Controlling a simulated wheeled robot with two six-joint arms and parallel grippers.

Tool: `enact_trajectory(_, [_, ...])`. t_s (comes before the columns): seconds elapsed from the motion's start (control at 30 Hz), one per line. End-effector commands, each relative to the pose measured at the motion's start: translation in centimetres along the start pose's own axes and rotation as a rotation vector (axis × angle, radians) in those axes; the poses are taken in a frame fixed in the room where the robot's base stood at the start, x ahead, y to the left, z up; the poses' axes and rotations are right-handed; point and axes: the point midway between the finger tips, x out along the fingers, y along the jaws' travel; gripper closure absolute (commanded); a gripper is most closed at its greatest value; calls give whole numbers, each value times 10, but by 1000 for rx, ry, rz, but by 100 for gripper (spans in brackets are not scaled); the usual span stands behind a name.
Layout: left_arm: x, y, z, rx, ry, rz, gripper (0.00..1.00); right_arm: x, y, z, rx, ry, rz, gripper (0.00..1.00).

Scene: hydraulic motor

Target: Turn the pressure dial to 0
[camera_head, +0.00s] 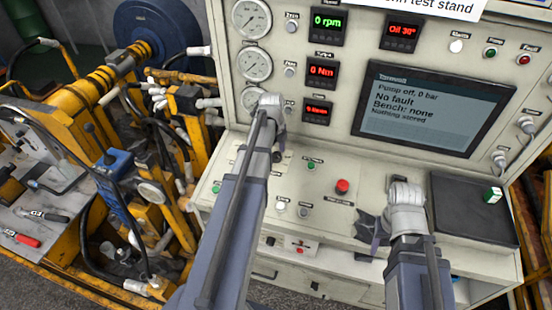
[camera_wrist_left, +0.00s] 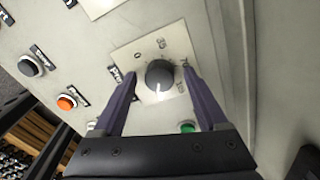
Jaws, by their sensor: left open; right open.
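The pressure dial (camera_wrist_left: 160,76) is a dark round knob on a pale square plate (camera_wrist_left: 125,53) with printed numbers, in the left wrist view. Its white pointer line points toward the bottom of that picture, away from the 0 mark at the plate's upper left. My left gripper (camera_wrist_left: 159,70) is open, with one finger on each side of the knob; contact cannot be told. In the head view my left gripper (camera_head: 277,154) is over the sloping panel, and its arm largely hides the dial. My right gripper (camera_head: 366,229) is open and empty near the panel's front right.
A red button (camera_head: 342,187) and a green button (camera_head: 311,165) sit right of my left arm. The screen (camera_head: 433,107) reads pump off, 0 bar. A black pad (camera_head: 470,220) lies at the right. Yellow machinery (camera_head: 75,125) with hoses fills the left side.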

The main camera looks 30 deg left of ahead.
Motion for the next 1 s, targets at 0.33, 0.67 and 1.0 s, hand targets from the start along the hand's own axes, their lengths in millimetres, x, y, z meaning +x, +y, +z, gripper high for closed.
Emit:
enact_trajectory(0.33, [1, 0, 0, 0, 0, 0, 31, 1, 0, 0, -1, 0, 0, 50])
enact_trajectory(0.67, [2, 0, 0, 0, 0, 0, 68, 2, 0, 0, -1, 0, 0, 50])
enact_trajectory(1.0, [2, 0, 0, 0, 0, 0, 100, 2, 0, 0, 0, 0, 0, 50])
